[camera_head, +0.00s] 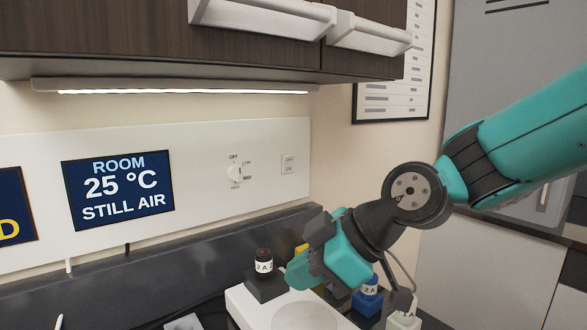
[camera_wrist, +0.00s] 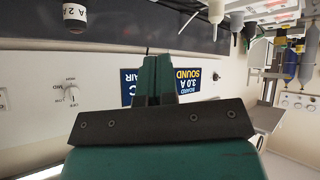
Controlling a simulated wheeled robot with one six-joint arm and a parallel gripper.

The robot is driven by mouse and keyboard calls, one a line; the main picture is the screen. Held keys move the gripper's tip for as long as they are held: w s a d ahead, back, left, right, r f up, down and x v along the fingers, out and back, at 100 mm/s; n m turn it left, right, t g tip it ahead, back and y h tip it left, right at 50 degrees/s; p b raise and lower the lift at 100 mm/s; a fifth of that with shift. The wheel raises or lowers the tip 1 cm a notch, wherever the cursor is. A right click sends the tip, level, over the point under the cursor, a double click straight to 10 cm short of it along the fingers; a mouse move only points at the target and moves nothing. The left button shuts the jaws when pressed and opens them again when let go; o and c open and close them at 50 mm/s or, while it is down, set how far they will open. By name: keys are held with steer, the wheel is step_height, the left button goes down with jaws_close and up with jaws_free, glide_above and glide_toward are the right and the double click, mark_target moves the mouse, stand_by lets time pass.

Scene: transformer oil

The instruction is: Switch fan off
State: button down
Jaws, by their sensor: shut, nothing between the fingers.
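The fan knob (camera_head: 236,173) is a white rotary dial on the white wall panel, with OFF, LOW, MED and HIGH printed around it. Which mark it points to is too small to tell. My gripper (camera_head: 298,270) is in front of the panel, below and to the right of the knob, apart from it. The knob also shows at the left of the upside-down wrist view (camera_wrist: 71,95). My gripper's teal fingers (camera_wrist: 157,72) are shut and empty there, well to the right of the knob.
A white wall switch (camera_head: 288,164) is right of the knob. A display (camera_head: 118,188) reads ROOM 25 °C STILL AIR. A dark cabinet (camera_head: 150,35) overhangs above. Space before the knob looks clear.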

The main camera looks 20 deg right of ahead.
steer(key=w+d+r+n+t+b, duration=0.1)
steer(key=w+d+n+t, duration=0.3)
steer(key=w, duration=0.6)
steer(key=w+d+r+n+t+h+b, duration=0.1)
steer(key=w+d+r+n+t, duration=0.3)
steer(key=w+d+t, duration=0.5)
steer(key=shift+w+r, duration=0.15)
steer(key=shift+w, duration=0.9)
steer(key=p, duration=1)
glide_toward(288, 160)
steer(key=x, duration=0.6)
steer(key=shift+w+r, duration=0.1)
steer(key=shift+w, duration=0.05)
steer(key=shift+w+a, duration=0.2)
steer(key=shift+w, duration=0.45)
